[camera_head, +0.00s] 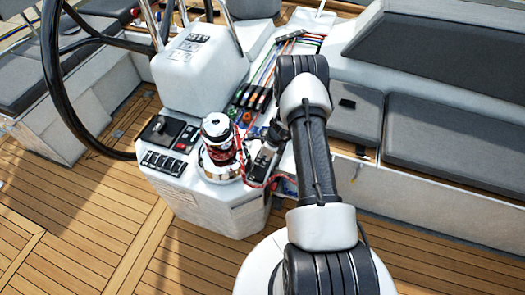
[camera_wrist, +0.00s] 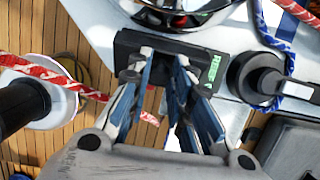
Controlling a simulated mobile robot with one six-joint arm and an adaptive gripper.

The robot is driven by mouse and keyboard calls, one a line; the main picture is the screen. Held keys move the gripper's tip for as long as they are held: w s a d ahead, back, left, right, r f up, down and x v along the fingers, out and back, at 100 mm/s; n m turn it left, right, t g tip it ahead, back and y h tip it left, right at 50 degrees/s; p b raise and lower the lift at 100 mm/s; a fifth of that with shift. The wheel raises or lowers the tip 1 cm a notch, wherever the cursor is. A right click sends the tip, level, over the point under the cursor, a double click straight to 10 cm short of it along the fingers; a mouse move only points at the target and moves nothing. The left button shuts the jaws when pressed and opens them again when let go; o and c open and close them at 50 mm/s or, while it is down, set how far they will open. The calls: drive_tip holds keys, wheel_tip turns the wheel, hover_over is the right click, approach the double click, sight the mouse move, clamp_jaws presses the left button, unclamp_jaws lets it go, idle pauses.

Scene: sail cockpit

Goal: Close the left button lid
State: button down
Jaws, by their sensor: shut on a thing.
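My gripper (camera_wrist: 165,65) reaches up from the bottom of the wrist view. Its blue-grey fingers stand slightly apart, shut on part of a black block (camera_wrist: 128,46) with a green label. In the head view my gripper (camera_head: 262,163) is just right of the chrome and red winch (camera_head: 220,140), partly hidden by my arm. A round black fitting (camera_wrist: 257,80) with a raised black part sits right of the block in the wrist view. I cannot tell for sure which black part is the left button lid, or whether it is open.
A red and white rope (camera_wrist: 45,72) runs close to my fingers. The white console (camera_head: 195,195) carries a switch panel (camera_head: 163,160) left of the winch. Several rope clutches (camera_head: 250,97) stand behind. A black steering wheel (camera_head: 52,75) is at left; teak floor (camera_head: 60,210) is clear.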

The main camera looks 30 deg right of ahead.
drive_tip(key=shift+w+a, duration=0.1)
drive_tip(key=shift+w, duration=0.05)
idle(0.4)
drive_tip(key=c, duration=1.4)
unclamp_jaws()
drive_tip(key=v, duration=1.2)
drive_tip(key=shift+w+a, duration=0.1)
drive_tip(key=shift+w, duration=0.05)
